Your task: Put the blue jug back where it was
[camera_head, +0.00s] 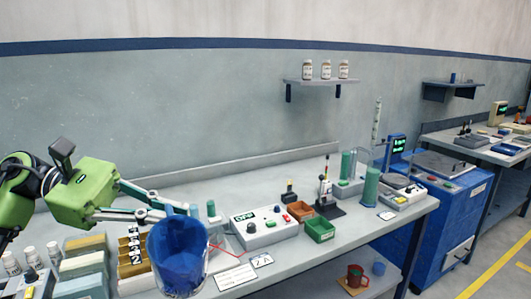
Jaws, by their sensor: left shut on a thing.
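The blue jug (180,262) is a large translucent blue vessel at the lower left of the head view, close to the camera. It looks upright. My left gripper (172,212), on a green arm coming in from the left, is shut on the jug near its upper rim. The exact contact of the fingers is partly hidden. The jug covers part of the bench's front edge, and I cannot tell whether its base touches anything. My right gripper is not in view.
The grey bench (330,235) has a red-lined mark (228,248) beside the jug. A control box (264,226) stands to the right, then a green bin (320,230). Stacked sponge-like blocks (84,266) and a numbered rack (133,262) crowd the left.

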